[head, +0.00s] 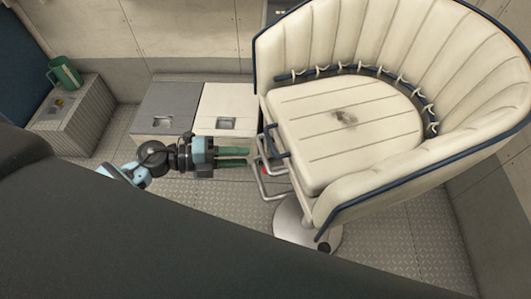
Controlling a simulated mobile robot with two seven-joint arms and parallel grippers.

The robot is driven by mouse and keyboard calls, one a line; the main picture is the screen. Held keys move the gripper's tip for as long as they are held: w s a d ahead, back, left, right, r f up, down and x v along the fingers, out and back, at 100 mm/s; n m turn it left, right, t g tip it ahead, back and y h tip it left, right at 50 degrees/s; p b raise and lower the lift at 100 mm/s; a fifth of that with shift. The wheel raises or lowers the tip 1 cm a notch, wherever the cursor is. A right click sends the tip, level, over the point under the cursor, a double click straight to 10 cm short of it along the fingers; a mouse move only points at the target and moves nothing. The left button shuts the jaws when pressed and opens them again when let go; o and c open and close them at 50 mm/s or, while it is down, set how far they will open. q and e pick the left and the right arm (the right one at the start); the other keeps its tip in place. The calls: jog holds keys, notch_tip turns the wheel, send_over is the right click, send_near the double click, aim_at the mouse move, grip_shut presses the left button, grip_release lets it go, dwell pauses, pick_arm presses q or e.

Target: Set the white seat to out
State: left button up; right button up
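The white seat (345,115) is a cream, tufted bucket chair with dark blue piping, on a round metal pedestal base (307,234). It fills the right half of the head view and faces left. Metal bar handles (270,188), with a small red spot beside them, stick out under its left front edge. My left gripper (249,156) points right at these handles, just left of the seat. Its two green fingers appear apart with a narrow gap, and nothing shows between them. My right gripper is not in view.
A grey locker (168,105) and a white locker (226,104) with recessed latches stand behind my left gripper. A green mug (64,73) sits on a ribbed box (75,118) at the left. Tread-plate floor (395,225) is bare around the pedestal.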

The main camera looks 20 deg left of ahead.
aim_at(263, 155)
pick_arm(q)
jog(key=x, duration=0.7)
jog(key=shift+p, duration=0.3)
grip_shut()
jog(key=shift+a, duration=0.15)
